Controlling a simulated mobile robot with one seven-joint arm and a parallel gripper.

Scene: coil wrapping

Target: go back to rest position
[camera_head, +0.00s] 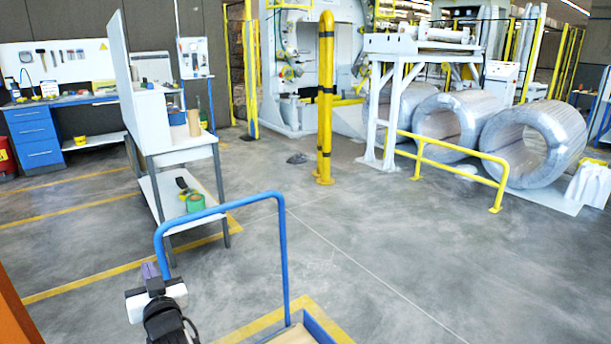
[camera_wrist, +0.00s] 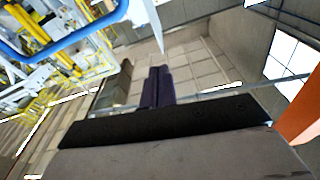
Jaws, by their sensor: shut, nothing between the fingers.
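My gripper (camera_head: 150,272) is at the lower left of the head view, left of the blue handle frame of a cart. Its purple fingers are together with nothing between them. In the wrist view the closed fingers (camera_wrist: 157,88) point away over a black edge, and no object is in them. The wrist view is tilted, with the blue cart handle (camera_wrist: 62,50) at its upper left.
The blue-handled cart (camera_head: 287,255) is close on the right. A white shelf table (camera_head: 185,153) with green tape rolls (camera_head: 195,202) stands behind. Wrapped coils (camera_head: 535,140), a yellow rail (camera_head: 450,148) and a yellow post (camera_head: 325,100) are farther off. Open floor (camera_head: 390,250) lies right.

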